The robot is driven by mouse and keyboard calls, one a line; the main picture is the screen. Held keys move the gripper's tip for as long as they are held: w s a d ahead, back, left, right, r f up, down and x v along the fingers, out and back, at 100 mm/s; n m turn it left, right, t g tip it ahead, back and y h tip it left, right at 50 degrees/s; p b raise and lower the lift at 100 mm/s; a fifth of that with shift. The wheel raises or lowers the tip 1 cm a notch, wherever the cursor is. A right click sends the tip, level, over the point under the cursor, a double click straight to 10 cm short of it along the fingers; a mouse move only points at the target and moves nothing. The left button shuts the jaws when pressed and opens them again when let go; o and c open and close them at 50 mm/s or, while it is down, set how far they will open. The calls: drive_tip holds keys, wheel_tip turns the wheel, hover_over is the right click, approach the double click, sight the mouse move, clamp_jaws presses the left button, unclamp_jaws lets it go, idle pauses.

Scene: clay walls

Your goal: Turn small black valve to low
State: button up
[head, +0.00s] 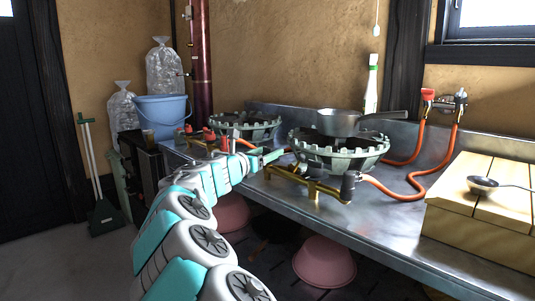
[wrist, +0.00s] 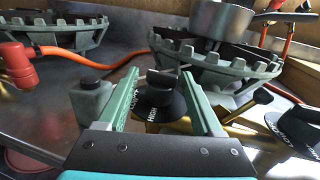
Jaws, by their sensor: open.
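A small black valve (wrist: 163,95) sits on a brass gas pipe and shows in the wrist view, with a raised bar-shaped handle and a round dial with white lettering that is hard to read. My gripper (wrist: 160,72) is open, with its two green fingers on either side of the handle and visible gaps between. In the head view my gripper (head: 272,156) reaches to the front of the nearer burner, and the small valve there is mostly hidden by it. A second, larger black valve (head: 348,185) stands right of it on the brass pipe (head: 310,186); its dial (wrist: 297,130) shows at the wrist view's right edge.
A grey pan (head: 338,122) sits on the nearer green burner (head: 340,150). A farther burner (head: 245,125) with red valves stands behind left. Orange hoses (head: 408,180) run across the metal counter. A wooden box (head: 485,225) with a ladle stands at right.

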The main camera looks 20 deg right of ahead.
drive_tip(key=shift+d, duration=0.1)
clamp_jaws()
idle(0.5)
